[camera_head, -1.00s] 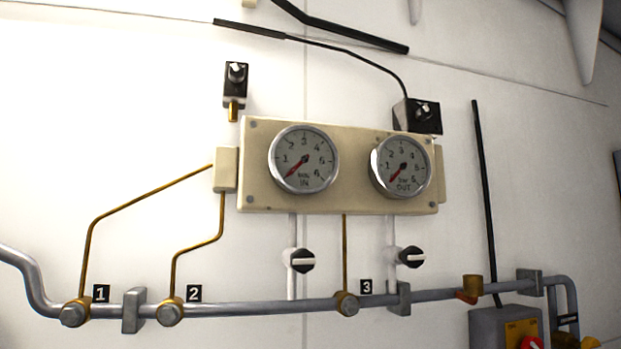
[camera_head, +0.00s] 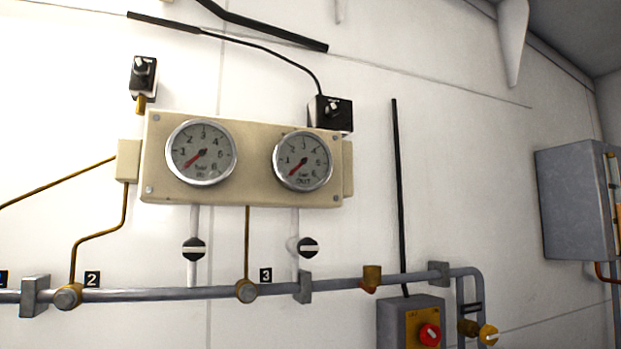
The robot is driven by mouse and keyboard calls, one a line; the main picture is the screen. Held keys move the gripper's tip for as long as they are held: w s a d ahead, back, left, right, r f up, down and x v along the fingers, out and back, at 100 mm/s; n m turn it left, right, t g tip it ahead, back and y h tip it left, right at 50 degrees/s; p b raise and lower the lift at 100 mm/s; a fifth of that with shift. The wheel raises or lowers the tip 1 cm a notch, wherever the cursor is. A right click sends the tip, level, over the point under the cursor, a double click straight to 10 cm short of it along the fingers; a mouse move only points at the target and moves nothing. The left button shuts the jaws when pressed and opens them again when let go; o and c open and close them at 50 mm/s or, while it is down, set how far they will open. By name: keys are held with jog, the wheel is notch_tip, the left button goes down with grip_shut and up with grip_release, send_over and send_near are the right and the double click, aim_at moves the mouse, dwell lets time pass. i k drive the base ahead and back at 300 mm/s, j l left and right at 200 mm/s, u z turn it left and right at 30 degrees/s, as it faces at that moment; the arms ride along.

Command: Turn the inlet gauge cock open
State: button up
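The inlet gauge (camera_head: 201,152), a round dial with a red needle at the low end, sits on the left of a cream panel (camera_head: 240,197). Below it, on a white vertical pipe, is the inlet gauge cock (camera_head: 193,249), a round black knob with a white bar lying about crosswise to the pipe. The outlet gauge (camera_head: 303,161) is on the right of the panel, and a similar cock (camera_head: 308,248) with a crosswise white bar is below it. My gripper is not in view.
A grey horizontal pipe (camera_head: 170,294) with brass fittings runs below the cocks. A grey box with a red knob (camera_head: 430,335) is at the lower right. A grey cabinet (camera_head: 577,204) stands at the far right. Black switches (camera_head: 331,113) sit above the panel. The space before the cocks looks clear.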

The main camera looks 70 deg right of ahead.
aim_at(194, 250)
jog(key=z, duration=1.7)
jog(key=k+j+z, duration=0.1)
jog(key=j, duration=0.2)
jog(key=k+j+z, duration=0.15)
jog(key=j, duration=0.15)
jog(key=k+j+z, duration=0.1)
jog(key=j, duration=0.2)
